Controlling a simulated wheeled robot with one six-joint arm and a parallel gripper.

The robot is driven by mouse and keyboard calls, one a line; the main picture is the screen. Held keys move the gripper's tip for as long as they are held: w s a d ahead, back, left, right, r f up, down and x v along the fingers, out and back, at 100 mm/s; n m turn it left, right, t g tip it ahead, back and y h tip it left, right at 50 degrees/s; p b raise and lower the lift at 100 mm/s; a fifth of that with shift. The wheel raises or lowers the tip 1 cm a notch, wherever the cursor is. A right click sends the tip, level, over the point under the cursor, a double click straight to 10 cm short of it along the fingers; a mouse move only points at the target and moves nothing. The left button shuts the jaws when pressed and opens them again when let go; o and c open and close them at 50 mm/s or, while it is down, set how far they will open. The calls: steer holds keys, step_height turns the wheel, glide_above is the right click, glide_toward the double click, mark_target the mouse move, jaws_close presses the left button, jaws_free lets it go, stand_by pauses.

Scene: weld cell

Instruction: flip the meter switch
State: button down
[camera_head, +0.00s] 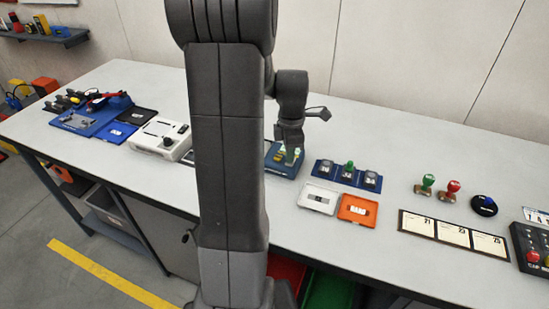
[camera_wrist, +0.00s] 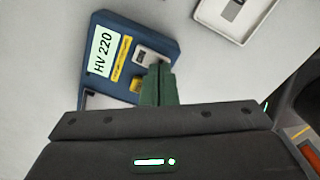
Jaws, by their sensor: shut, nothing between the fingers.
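The meter appears to be the dark blue box (camera_head: 274,168) on the table, partly hidden by my gripper in the head view. In the wrist view the blue box (camera_wrist: 172,50) has a pale "HV 220" label (camera_wrist: 103,50), a yellow strip (camera_wrist: 122,58) and a small light module (camera_wrist: 150,56). A small yellow part (camera_wrist: 137,85) lies beside my fingers. My gripper (camera_head: 292,157) points down over the box. Its green fingers (camera_wrist: 158,84) are shut and empty, covering part of the box face. I cannot tell whether they touch it, or which way the switch is set.
A white device (camera_head: 160,138) stands to the left. A blue tray with knobs (camera_head: 346,184) is close on the right, with white (camera_head: 318,208) and orange (camera_head: 357,218) plates in front. Stamps (camera_head: 425,186) and date cards (camera_head: 450,232) lie farther right. The rear table strip is clear.

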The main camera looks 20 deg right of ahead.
steer(key=shift+f+b, duration=0.35)
steer(key=shift+f, duration=0.2)
steer(key=shift+r, duration=0.1)
step_height(320, 180, up, 7)
steer(key=p, duration=0.5)
steer(key=shift+p, duration=0.35)
steer(key=shift+f, duration=0.2)
